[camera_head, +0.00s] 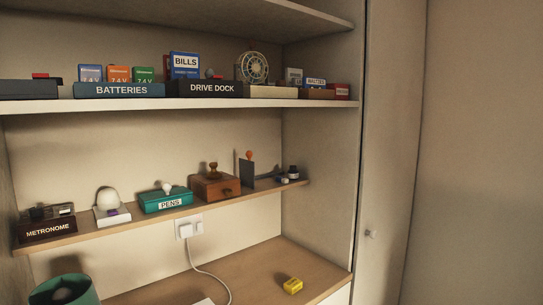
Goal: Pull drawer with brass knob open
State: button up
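A small brown wooden box (205,190) stands on the middle wooden shelf, between the teal pens box and a dark upright panel. Its front shows a small dark round knob (227,191), too small to tell if it is brass. The front looks flush, with no visible gap. A brownish, stamp-like knobbed object (213,170) rests on top of the box. My gripper is not in view.
The teal PENS box (166,200) is left of the wooden box; the dark upright panel (247,173) is right. An upper shelf (210,103) overhangs. Below are a white plug (188,229), a yellow item (292,285) and a green cup (62,291). A closet door has a pale knob (370,233).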

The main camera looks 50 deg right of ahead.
aim_at(215, 192)
jog(key=z, duration=4.75)
jog(key=i, duration=0.1)
jog(key=u, duration=3.3)
jog(key=k, duration=0.9)
jog(key=u, duration=0.15)
jog(key=i, duration=0.75)
jog(key=u, duration=0.05)
